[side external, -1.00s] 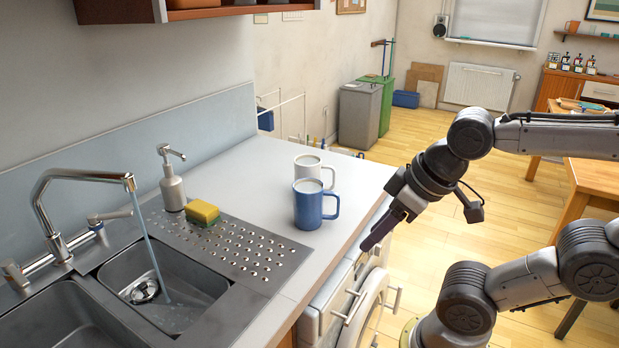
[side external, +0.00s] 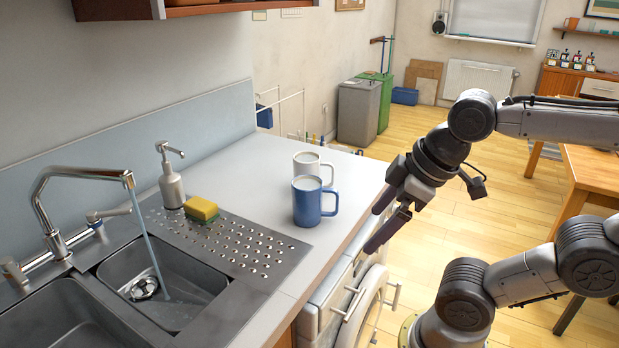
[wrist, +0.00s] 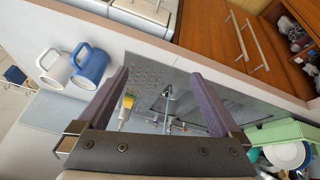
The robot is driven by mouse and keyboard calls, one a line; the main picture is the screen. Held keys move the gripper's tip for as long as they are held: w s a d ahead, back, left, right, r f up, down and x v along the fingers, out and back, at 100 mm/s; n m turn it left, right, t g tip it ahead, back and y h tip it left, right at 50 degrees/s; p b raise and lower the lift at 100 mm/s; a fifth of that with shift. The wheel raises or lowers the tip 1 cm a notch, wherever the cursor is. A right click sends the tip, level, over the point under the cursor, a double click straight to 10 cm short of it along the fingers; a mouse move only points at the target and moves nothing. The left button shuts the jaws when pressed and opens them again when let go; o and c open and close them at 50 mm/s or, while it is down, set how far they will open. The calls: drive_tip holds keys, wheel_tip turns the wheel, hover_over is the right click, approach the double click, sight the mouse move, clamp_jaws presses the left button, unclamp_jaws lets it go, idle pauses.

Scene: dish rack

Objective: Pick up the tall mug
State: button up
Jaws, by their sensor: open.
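Two mugs stand upright on the counter. A blue mug (side external: 308,203) is in front, with its handle to the right. A white mug (side external: 306,163) stands just behind it. The blue one looks larger, but it is nearer the camera, so I cannot tell for sure which is taller. My gripper (side external: 376,228) is open and empty, to the right of the mugs by the counter's front edge, apart from both. In the wrist view the blue mug (wrist: 90,66) and the white mug (wrist: 54,67) are left of my spread fingers (wrist: 160,75).
A yellow-green sponge (side external: 201,209) and a soap dispenser (side external: 171,185) stand by the perforated drainboard (side external: 235,250). The sink (side external: 165,290) has its tap running. Counter right of the mugs is clear. A wall cupboard (side external: 200,8) overhangs the back.

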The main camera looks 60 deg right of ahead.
drive_tip(key=w+d+r+n+g, duration=0.1)
drive_tip(key=w+d+r+n, duration=0.25)
drive_tip(key=w+r, duration=0.4)
drive_tip(key=w+d+r+n, duration=0.2)
drive_tip(key=w+r+n, duration=0.2)
drive_tip(key=w+r, duration=0.35)
drive_tip(key=g, duration=0.4)
hover_over(308, 171)
drive_tip(key=w, duration=0.2)
wheel_tip(308, 171, down, 10)
drive_tip(key=d+f, duration=0.1)
drive_tip(key=f, duration=0.3)
drive_tip(key=d+f, duration=0.1)
drive_tip(key=f, duration=0.3)
drive_tip(key=d+f, duration=0.2)
drive_tip(key=f, duration=0.3)
drive_tip(key=shift+s, duration=0.15)
drive_tip(key=shift+a+f, duration=0.15)
drive_tip(key=shift+f, duration=1.2)
drive_tip(key=shift+a+f, duration=0.15)
drive_tip(key=shift+f, duration=1.15)
